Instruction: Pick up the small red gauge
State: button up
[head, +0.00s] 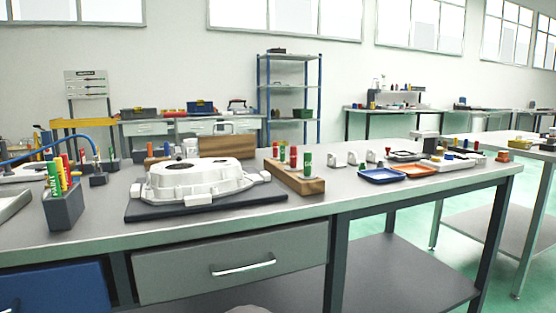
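A wooden block (295,178) stands on the grey workbench, right of the large white casting. Several upright gauges with red or green handles stand in it. One red gauge (293,155) is near the middle of the block. Another red gauge (275,149) stands at its back left end and looks smaller, partly from distance. A green gauge (305,161) stands at the front end, and another green gauge (283,153) stands between the red ones. The lower parts of the gauges are hidden in the block. My gripper is not in view.
The white casting (201,180) lies on a dark plate (140,212) left of the block. A grey holder (63,209) with coloured markers stands at the far left. A blue tray (381,175) and an orange tray (413,171) lie to the right. The bench front between block and trays is clear.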

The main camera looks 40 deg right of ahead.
aim_at(276, 144)
jog(key=u, duration=0.1)
jog(key=k, duration=0.05)
jog(key=z, duration=1.3)
